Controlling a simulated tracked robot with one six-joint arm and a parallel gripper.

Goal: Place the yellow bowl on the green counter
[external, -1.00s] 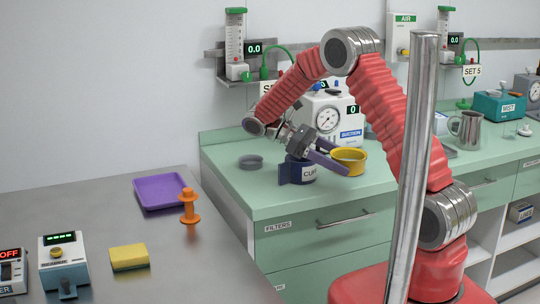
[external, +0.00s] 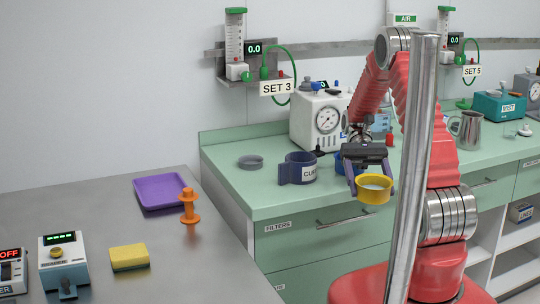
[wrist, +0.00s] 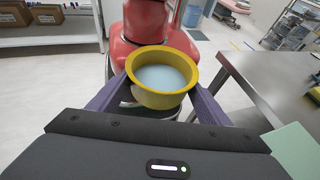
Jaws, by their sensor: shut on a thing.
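The yellow bowl (external: 375,191) is held between the purple fingers of my gripper (external: 369,186). The wrist view also shows the bowl (wrist: 161,97), upright, with a pale blue-white inside and a finger against each side. It hangs in the air by the front edge of the green counter (external: 265,201). In the wrist view the floor shows beyond the bowl, and a pale green corner (wrist: 296,152), apparently the counter, shows at lower right.
A dark blue CUFF mug (external: 300,168) and a grey ring (external: 250,161) stand on the counter. A blue object (external: 343,168) is partly hidden behind my gripper. The white suction unit (external: 318,118) stands at the back. The counter's front left is clear.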

